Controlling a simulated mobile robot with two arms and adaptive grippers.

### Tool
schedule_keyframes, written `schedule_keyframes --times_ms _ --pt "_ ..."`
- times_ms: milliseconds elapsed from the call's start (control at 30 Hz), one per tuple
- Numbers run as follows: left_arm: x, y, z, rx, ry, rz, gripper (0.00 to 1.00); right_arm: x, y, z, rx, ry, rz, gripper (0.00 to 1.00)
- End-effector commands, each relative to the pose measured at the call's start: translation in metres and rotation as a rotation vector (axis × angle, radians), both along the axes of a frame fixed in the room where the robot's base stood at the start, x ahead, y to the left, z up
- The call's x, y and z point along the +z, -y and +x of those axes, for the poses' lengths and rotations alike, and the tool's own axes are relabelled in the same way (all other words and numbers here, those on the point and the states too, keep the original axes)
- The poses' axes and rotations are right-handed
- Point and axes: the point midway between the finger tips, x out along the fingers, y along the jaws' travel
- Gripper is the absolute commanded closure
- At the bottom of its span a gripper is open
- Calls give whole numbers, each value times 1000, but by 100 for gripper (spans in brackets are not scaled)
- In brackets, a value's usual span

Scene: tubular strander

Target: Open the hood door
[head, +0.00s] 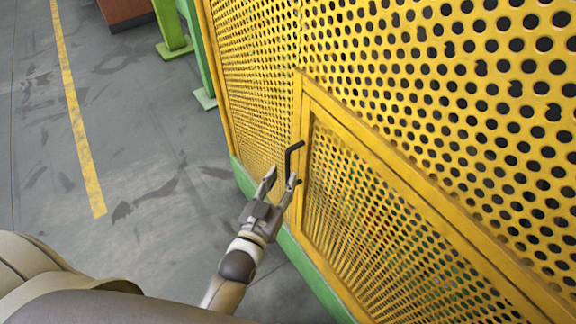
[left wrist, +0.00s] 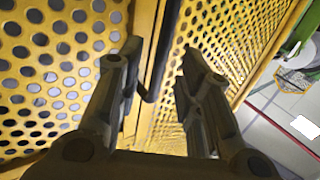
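The hood door (head: 372,225) is a yellow perforated panel in a solid yellow frame, and no gap shows along its edge. A black bent bar handle (head: 291,160) sits at the door's left edge. My left gripper (head: 280,178) is open at the handle, its fingertips beside the handle's lower part. In the left wrist view, the open fingers (left wrist: 162,62) stand on either side of the black handle (left wrist: 157,50), with space visible on both sides. I cannot tell whether a finger touches it. My right gripper is in neither view.
Yellow perforated panels (head: 245,75) continue left of and above the door, over a green base rail (head: 310,275). Green posts (head: 172,28) stand at the top. The grey floor (head: 130,130) with its yellow line (head: 75,110) is clear on the left.

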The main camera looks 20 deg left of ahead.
Motion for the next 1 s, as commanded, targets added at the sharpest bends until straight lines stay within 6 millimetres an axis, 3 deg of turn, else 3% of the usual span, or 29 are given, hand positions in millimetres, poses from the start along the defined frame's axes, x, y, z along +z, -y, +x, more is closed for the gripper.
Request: schedule_keyframes --times_ms 100,300,700,1000 --pt "2 1 20 0 2 0 66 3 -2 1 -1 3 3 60" --pt "0 3 40 0 -1 1 66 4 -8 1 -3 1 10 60" --pt "-1 3 47 0 -2 0 66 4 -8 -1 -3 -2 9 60" --pt "-1 3 46 0 -2 0 100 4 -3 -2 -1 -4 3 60"
